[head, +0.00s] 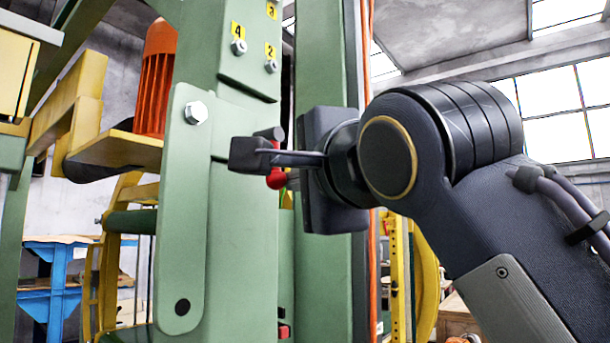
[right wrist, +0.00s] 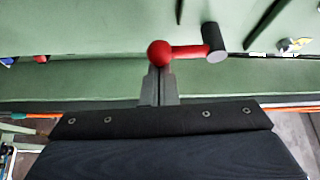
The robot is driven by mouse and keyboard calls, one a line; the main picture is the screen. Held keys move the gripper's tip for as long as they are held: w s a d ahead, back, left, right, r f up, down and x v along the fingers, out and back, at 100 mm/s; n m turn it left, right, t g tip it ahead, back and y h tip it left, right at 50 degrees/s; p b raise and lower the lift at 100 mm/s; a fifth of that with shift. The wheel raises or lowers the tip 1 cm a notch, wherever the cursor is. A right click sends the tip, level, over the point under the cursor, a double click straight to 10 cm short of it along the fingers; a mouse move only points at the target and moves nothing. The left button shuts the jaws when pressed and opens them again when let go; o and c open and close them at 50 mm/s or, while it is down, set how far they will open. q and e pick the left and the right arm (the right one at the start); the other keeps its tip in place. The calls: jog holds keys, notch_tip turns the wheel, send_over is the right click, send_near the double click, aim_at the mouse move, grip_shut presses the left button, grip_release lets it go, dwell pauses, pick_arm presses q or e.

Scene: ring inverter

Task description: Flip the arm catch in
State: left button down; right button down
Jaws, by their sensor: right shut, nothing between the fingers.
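The catch shows in the right wrist view as a red lever (right wrist: 188,52) with a red ball at its left end and a dark grey cylinder at its right end. It is on the green machine column (right wrist: 90,30). In the head view its red ball (head: 276,180) shows just below my right gripper (head: 252,155), which partly hides the lever. My right gripper is shut and empty. In the right wrist view its fingertips (right wrist: 159,82) end right at the red ball; whether they touch it I cannot tell. My left gripper is not in view.
A flat green arm (head: 184,230) with a bolt at its top stands left of my right gripper. Bolts with yellow number labels (head: 238,32) are above. An orange ribbed part (head: 155,80) on a yellow bracket is at the left. A blue stand (head: 55,280) is farther back.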

jog(key=shift+s+a, duration=0.1)
dwell(0.6)
jog(key=s+d+b, duration=0.2)
jog(key=s+d, duration=0.4)
jog(key=d, duration=0.1)
jog(key=shift+s, duration=0.2)
jog(key=shift+f, duration=0.1)
dwell(0.6)
